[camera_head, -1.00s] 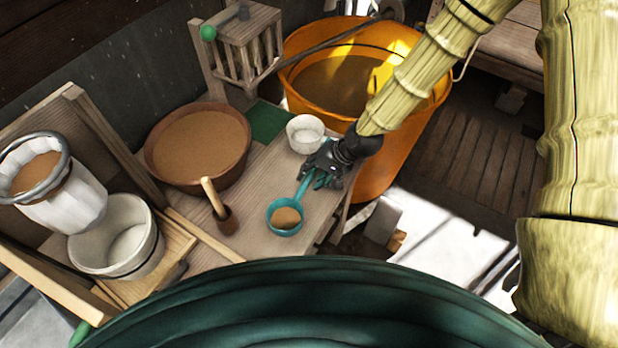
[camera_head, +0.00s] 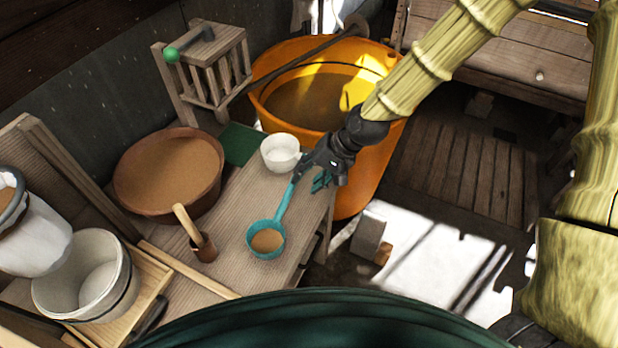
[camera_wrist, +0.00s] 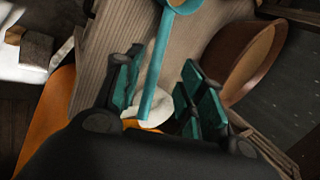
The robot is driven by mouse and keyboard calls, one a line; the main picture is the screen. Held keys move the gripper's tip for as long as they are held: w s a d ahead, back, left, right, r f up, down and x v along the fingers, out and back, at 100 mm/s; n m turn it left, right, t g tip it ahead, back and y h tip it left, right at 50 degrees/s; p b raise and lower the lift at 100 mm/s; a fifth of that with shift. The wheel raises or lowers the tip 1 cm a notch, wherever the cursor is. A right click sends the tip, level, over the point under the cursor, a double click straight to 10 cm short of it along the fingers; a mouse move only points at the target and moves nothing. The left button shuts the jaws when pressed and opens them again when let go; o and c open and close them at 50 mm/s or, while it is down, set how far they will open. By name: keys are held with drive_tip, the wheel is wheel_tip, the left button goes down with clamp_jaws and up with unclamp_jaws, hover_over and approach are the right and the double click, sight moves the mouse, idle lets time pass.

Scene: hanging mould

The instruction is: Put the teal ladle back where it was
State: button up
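The teal ladle (camera_head: 265,240) rests on the wooden table (camera_head: 225,265), with something brown in its bowl. Its handle points up and right to my gripper (camera_head: 318,180). In the wrist view my gripper (camera_wrist: 165,95) is open, with teal pads on either side of the handle (camera_wrist: 155,65). The handle's end lies between the fingers, nearer the left one, with a clear gap to the right one. I cannot tell whether the left finger touches it.
A white bowl (camera_head: 281,151) stands close to my gripper. A wide brown bowl (camera_head: 125,195), a small wooden cup with a handle (camera_head: 203,249) and a green mat (camera_head: 240,143) are on the table. An orange tub (camera_head: 355,190) stands behind, beside a slatted wooden rack (camera_head: 215,80).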

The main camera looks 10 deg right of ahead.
drive_tip(key=s+d+f+g+h, duration=0.15)
drive_tip(key=s+d+f, duration=0.25)
drive_tip(key=s+f, duration=1)
drive_tip(key=s+d+f+n+h, duration=0.3)
drive_tip(key=s+d+f+h, duration=0.1)
drive_tip(key=s+d+f, duration=0.5)
drive_tip(key=s+f, duration=0.2)
drive_tip(key=s, duration=0.1)
drive_tip(key=shift+s+f+n, duration=0.3)
drive_tip(key=shift+s, duration=0.1)
drive_tip(key=shift+g, duration=0.25)
